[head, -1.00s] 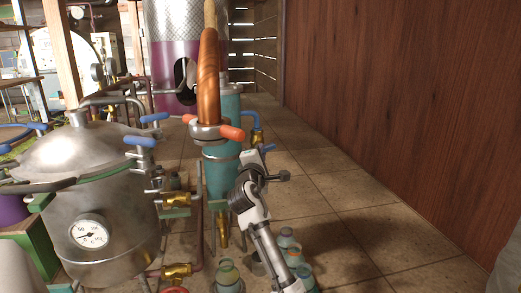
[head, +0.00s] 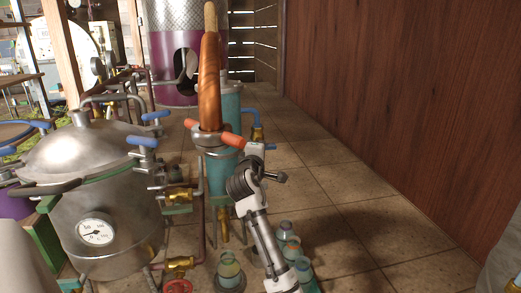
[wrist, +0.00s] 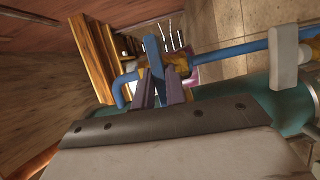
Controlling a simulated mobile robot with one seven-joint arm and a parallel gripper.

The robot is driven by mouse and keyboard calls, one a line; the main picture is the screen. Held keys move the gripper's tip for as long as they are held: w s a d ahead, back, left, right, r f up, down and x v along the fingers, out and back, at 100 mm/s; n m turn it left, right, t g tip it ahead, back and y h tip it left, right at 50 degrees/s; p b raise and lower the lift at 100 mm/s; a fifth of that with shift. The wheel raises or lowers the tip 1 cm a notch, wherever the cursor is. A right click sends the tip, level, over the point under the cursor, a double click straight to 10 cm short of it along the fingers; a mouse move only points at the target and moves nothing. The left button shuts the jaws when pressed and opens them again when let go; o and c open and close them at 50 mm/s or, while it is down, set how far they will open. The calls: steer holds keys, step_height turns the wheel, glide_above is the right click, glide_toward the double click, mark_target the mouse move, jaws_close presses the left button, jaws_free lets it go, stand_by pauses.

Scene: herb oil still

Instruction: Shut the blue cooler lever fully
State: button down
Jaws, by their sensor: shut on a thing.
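The blue cooler lever (wrist: 152,52) stands up between the two dark fingers of my gripper (wrist: 159,92) in the wrist view. The fingers are shut on it. In the head view only a small blue piece of the lever (head: 270,146) shows at the right of my gripper (head: 258,150), beside the teal cooler (head: 229,107). The brass valve body (head: 257,133) is above it. My gripper hides most of the lever and the fingertips in the head view, so the lever's exact angle is hard to tell.
A blue pipe (head: 250,116) runs from the cooler to the valve. A copper-coloured neck (head: 208,80) with orange handles (head: 230,140) rises close left of my arm. A steel still pot (head: 95,190) is at the left. Several jars (head: 287,230) stand below. The right floor is clear.

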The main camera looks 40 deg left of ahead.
steer(key=c, duration=1.5)
jaws_free()
steer(key=shift+o, duration=0.2)
steer(key=b+v, duration=0.2)
steer(key=v, duration=1.2)
steer(key=shift+b, duration=0.35)
steer(key=shift+w, duration=0.1)
steer(key=shift+f, duration=0.1)
